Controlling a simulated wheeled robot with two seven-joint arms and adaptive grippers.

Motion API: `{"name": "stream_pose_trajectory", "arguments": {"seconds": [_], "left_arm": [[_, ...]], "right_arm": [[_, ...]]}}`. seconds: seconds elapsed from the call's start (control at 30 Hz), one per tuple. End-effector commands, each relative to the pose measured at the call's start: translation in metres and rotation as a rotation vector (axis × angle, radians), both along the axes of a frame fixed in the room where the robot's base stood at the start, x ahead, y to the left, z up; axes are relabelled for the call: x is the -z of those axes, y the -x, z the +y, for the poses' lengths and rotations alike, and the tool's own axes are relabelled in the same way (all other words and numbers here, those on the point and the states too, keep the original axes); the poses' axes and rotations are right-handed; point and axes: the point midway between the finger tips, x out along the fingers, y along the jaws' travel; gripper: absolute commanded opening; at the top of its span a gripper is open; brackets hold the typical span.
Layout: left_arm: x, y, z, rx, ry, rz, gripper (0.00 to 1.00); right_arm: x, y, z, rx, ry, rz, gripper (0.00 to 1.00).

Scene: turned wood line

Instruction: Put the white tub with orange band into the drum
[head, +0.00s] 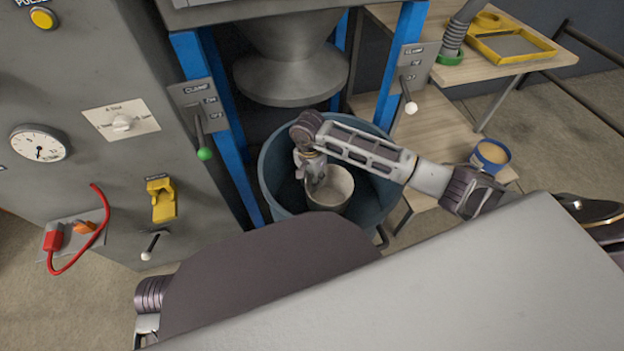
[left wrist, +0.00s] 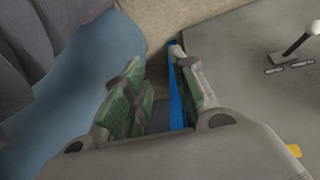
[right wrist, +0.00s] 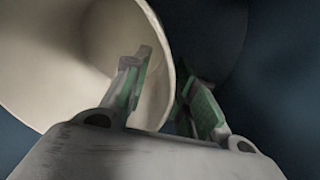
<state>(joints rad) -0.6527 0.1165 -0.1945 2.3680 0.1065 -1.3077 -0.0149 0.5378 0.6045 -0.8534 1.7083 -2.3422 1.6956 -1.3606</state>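A cream-white tub (head: 342,186) is inside the blue drum (head: 270,180), below the drum's rim. No orange band shows on the part of it that I can see. My right gripper (head: 316,184) reaches down into the drum at the tub's left rim. In the right wrist view, the tub's wall (right wrist: 85,60) passes between the fingers (right wrist: 160,75), one inside and one outside. They stand apart, with a gap around the wall. The tub's base is hidden. My left gripper (left wrist: 155,75) is open and empty, outside the drum; it is not seen in the head view.
A grey hopper outlet (head: 290,80) hangs over the drum between blue posts (head: 220,110). A control cabinet (head: 100,80) with levers stands left.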

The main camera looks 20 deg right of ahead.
Motion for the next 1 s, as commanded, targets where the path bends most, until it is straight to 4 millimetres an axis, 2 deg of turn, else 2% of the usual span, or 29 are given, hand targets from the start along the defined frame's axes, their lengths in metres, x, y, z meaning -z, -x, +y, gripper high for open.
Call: {"name": "stream_pose_trajectory", "arguments": {"seconds": [0.17,0.37,0.67,0.83,1.0], "left_arm": [[-0.001,0.0,0.0,0.0,-0.001,0.002,0.27],[-0.005,0.004,0.003,0.001,-0.013,0.017,0.27],[-0.037,0.005,0.01,0.004,-0.049,0.041,0.27],[-0.035,0.006,0.013,0.002,-0.064,0.063,0.27],[-0.024,0.006,0.014,0.0,-0.07,0.079,0.27]], "right_arm": [[-0.001,0.0,0.0,0.0,0.0,0.0,0.27],[-0.013,-0.001,0.0,0.0,0.001,-0.002,0.27],[-0.053,-0.003,0.001,0.0,0.001,-0.003,0.27],[-0.078,-0.005,0.002,-0.001,0.001,-0.003,0.27],[-0.101,-0.006,0.003,0.0,0.001,-0.002,0.27]]}}
